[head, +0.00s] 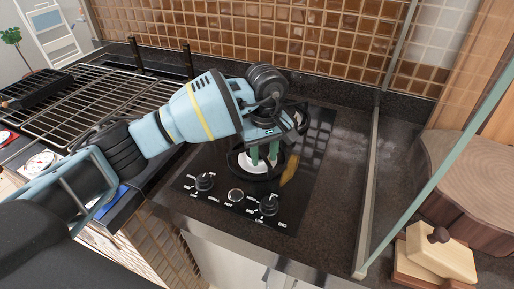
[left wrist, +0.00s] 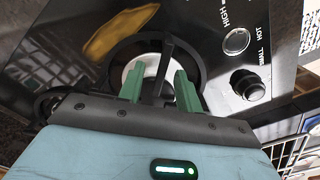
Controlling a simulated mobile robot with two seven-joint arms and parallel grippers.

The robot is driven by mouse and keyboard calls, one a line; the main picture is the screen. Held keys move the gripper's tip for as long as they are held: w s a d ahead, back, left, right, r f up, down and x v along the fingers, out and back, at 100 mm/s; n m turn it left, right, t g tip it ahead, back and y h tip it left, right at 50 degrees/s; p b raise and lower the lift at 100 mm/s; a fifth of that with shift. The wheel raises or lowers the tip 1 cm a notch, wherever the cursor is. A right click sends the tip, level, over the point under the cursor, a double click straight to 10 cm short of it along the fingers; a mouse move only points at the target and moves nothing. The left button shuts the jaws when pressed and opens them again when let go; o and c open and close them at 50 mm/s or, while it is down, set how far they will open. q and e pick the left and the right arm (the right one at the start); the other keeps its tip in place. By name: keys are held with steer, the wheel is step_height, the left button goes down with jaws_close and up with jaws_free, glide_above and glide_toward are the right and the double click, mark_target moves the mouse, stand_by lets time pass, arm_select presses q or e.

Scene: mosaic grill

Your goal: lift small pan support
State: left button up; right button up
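The small pan support (left wrist: 197,58) is a black ring with prongs around a white burner (left wrist: 150,68) on the black cooktop. In the head view the small pan support (head: 233,166) is partly hidden by my left gripper (head: 265,153). My left gripper points down over it. In the left wrist view its two green fingers (left wrist: 160,90) stand apart, with a black prong of the support (left wrist: 164,62) showing between them. I see a gap beside the prong; whether a finger touches it I cannot tell. My right gripper is not in view.
Control knobs (head: 268,206) line the front of the cooktop (head: 312,150). A glass panel with a metal edge (head: 367,190) stands to the right, with wooden blocks (head: 440,256) beyond. A wire grill rack (head: 95,100) lies left. A tiled wall (head: 250,40) is behind.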

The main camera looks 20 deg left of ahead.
arm_select(q)
steer(key=shift+f, duration=0.8)
steer(key=shift+c, duration=0.2)
steer(key=c, duration=0.7)
jaws_close()
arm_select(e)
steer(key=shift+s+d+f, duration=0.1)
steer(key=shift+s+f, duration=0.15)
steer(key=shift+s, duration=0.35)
arm_select(q)
steer(key=shift+r, duration=0.2)
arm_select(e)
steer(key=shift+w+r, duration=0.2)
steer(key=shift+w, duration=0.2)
arm_select(q)
steer(key=shift+r, duration=0.6)
step_height(320, 180, up, 2)
steer(key=shift+s+r+b, duration=0.1)
steer(key=shift+b, duration=0.2)
steer(key=s, duration=0.5)
steer(key=s+r, duration=0.1)
steer(key=s, duration=0.9)
steer(key=shift+s+a+r, duration=0.15)
steer(key=shift+s, duration=0.25)
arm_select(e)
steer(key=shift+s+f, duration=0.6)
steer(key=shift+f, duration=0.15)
